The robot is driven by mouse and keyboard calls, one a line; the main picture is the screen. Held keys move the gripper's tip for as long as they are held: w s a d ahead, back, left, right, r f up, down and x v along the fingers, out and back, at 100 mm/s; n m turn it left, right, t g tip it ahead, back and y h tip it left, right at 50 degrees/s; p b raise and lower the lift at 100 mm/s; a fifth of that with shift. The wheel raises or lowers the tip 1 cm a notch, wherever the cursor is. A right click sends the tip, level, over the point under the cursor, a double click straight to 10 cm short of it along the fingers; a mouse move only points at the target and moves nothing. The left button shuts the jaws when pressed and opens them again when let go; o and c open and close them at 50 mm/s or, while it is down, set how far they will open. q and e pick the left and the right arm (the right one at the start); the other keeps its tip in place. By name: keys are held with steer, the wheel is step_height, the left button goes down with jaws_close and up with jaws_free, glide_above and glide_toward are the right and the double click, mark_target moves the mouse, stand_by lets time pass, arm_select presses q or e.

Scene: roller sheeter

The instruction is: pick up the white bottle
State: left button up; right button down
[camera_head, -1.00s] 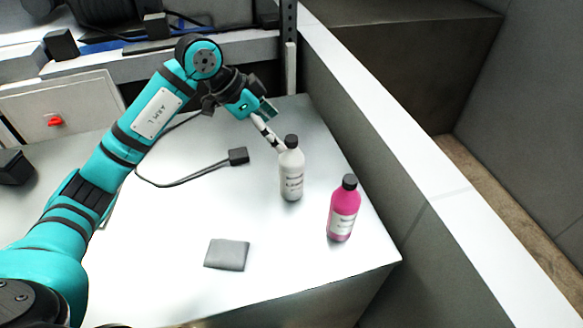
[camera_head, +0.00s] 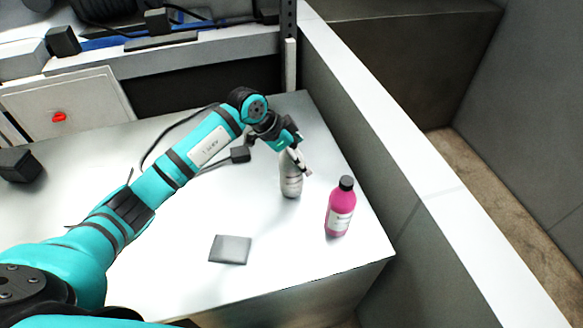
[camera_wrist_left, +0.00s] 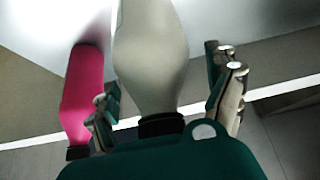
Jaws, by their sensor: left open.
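The white bottle (camera_head: 291,184) stands upright on the grey table, its top hidden behind my left gripper (camera_head: 304,166) in the head view. In the left wrist view, the white bottle (camera_wrist_left: 150,60) with its black cap lies between the two spread fingers of my left gripper (camera_wrist_left: 168,108). The fingers are open, one on each side of the bottle, with a visible gap on the right side. On the left side I cannot tell whether the finger touches it. My right gripper is not in view.
A pink bottle (camera_head: 340,208) with a black cap stands close to the right; it also shows in the left wrist view (camera_wrist_left: 82,95). A flat grey piece (camera_head: 230,250) lies nearer the front. A black block with a cable (camera_head: 240,154) lies behind. A white-topped wall (camera_head: 390,130) borders the table's right side.

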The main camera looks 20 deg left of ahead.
arm_select(q)
steer(key=shift+c, duration=0.3)
jaws_close()
stand_by(0.3)
steer(key=shift+r, duration=0.15)
